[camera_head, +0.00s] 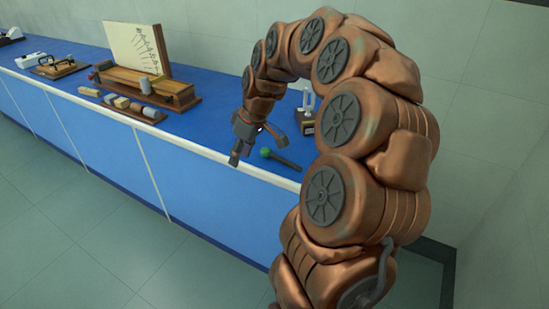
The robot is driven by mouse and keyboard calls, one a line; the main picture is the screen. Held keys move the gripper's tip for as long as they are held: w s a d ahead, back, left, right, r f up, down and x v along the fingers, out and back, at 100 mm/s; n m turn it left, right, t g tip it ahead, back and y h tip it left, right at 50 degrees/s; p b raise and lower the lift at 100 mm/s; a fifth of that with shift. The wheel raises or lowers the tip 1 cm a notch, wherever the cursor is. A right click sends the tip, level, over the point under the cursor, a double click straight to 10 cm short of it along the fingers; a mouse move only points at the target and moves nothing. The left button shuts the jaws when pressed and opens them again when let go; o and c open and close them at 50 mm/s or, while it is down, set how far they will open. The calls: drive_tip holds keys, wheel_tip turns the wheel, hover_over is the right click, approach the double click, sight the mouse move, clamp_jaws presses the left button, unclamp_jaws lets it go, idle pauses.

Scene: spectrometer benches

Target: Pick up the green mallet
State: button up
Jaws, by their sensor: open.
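The green mallet (266,153) lies on the blue bench top near its front edge. Its round green head points left, and its dark handle (287,162) runs to the right, ending close to my arm. My gripper (254,152) hangs from the arm just above and to the left of the mallet. Its fingers are spread apart and nothing shows between them. One finger is to the left of the mallet's head, the other above its handle. I cannot tell the exact height of the fingers over the bench.
A small dark block with upright clear prongs (305,121) stands just behind the mallet, partly beside my arm. Further left are a wooden apparatus with a board (137,47), several small blocks on a strip (121,103), and other instruments (57,67). The blue bench (215,137) between is clear.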

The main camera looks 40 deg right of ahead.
drive_tip(key=t+h, duration=0.1)
approach(278, 157)
drive_tip(key=shift+w+a+f+m, duration=0.2)
drive_tip(key=shift+f+m, duration=0.2)
drive_tip(key=shift+f, duration=0.2)
drive_tip(key=shift+p+x, duration=1.2)
drive_tip(key=shift+x, duration=2.65)
drive_tip(key=shift+w+d, duration=0.1)
drive_tip(key=shift+d, duration=0.1)
clamp_jaws()
